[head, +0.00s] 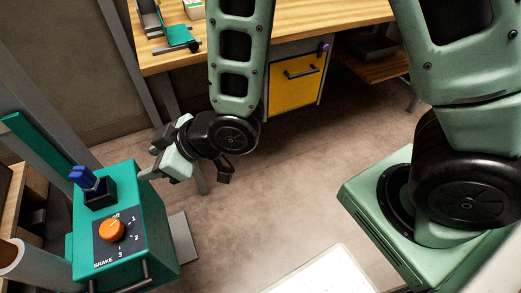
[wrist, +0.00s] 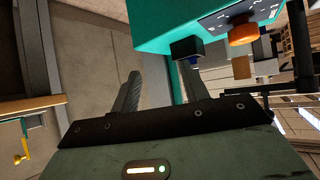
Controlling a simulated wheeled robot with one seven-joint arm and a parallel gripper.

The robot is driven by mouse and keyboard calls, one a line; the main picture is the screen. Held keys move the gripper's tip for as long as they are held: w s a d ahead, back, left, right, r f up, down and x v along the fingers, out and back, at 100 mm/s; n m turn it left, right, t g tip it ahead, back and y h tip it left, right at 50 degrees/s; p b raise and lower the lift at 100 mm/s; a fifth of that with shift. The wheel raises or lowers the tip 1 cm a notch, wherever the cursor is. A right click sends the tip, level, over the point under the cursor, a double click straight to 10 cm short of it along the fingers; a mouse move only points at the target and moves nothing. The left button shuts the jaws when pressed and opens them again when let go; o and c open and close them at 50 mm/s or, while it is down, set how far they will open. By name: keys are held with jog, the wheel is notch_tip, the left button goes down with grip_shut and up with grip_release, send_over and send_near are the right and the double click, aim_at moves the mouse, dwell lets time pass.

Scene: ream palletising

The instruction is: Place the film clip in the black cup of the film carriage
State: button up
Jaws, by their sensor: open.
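The film carriage (head: 127,268) is a teal box at the lower left of the head view. Its black cup (head: 101,194) sits on top, and a blue piece, seemingly the film clip (head: 83,177), stands in it, leaning a little. In the wrist view, the carriage (wrist: 152,22) is at the top, with the black cup (wrist: 187,48) below it and a sliver of blue by the right finger. My gripper (head: 150,168) is just right of the cup. Its fingers (wrist: 162,78) are apart with nothing between them. Whether a finger touches the clip is unclear.
An orange brake knob (head: 112,229) is on the carriage's front. A wooden workbench (head: 290,18) with a yellow cabinet (head: 295,80) stands at the back. A white roll (head: 12,256) is at the lower left. The floor between is clear.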

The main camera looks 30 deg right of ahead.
jog(key=s+d+r+m+g+h, duration=0.1)
jog(key=s+d+r+g+h, duration=0.2)
jog(key=s+d, duration=0.4)
jog(key=s+d+r+m+g+h, duration=0.2)
jog(key=s+d+r+g+h, duration=0.1)
jog(key=s+d+r+h, duration=0.2)
jog(key=s+d, duration=0.2)
jog(key=d, duration=0.1)
jog(key=shift+s+r+m, duration=0.25)
jog(key=shift+m, duration=0.05)
notch_tip(320, 180, up, 12)
jog(key=p, duration=1.2)
jog(key=shift+r, duration=0.25)
